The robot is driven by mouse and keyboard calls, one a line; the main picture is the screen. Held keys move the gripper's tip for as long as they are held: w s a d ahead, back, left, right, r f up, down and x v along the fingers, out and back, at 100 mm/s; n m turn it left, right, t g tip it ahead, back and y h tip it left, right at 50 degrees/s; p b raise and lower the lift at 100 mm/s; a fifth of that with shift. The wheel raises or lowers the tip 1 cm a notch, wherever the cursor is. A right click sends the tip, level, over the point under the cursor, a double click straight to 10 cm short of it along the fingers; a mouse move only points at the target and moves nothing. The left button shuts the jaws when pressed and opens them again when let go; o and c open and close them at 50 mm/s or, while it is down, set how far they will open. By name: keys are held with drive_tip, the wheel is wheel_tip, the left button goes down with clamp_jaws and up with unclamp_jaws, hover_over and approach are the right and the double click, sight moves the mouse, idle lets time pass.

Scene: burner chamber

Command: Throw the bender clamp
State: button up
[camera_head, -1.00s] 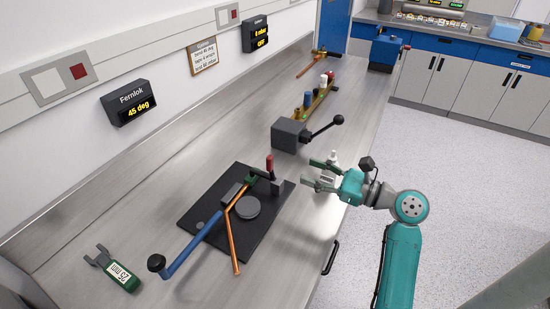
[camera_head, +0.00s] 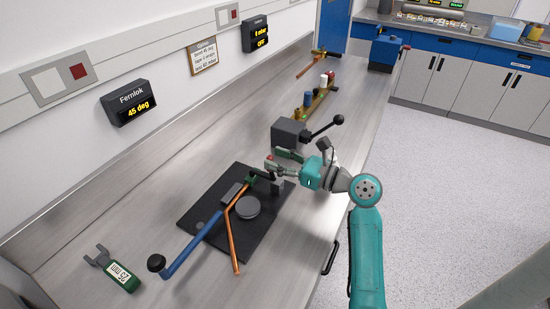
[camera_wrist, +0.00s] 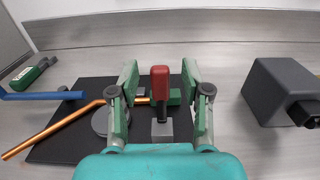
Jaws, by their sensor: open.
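The bender stands on a black base plate (camera_head: 215,238) on the bench. Its clamp has an upright red-gripped handle (camera_wrist: 160,84), which shows between my fingers in the wrist view; in the head view it is mostly hidden by my gripper. My gripper (camera_head: 277,161) is open, with one finger on each side of the red handle and a gap showing on both sides. A copper tube (camera_head: 234,240) lies bent through the bender, past a round grey former (camera_head: 247,207). The blue bending lever (camera_head: 192,246) with a black knob points to the lower left.
A dark grey block with a black ball lever (camera_head: 290,133) stands just behind my gripper. A green 25 mm gauge (camera_head: 121,275) lies at the front left. The Femlok display (camera_head: 127,102) on the wall reads 45 deg.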

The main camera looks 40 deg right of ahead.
drive_tip(key=shift+w+a, duration=0.25)
drive_tip(key=shift+w, duration=0.25)
clamp_jaws()
idle(1.1)
unclamp_jaws()
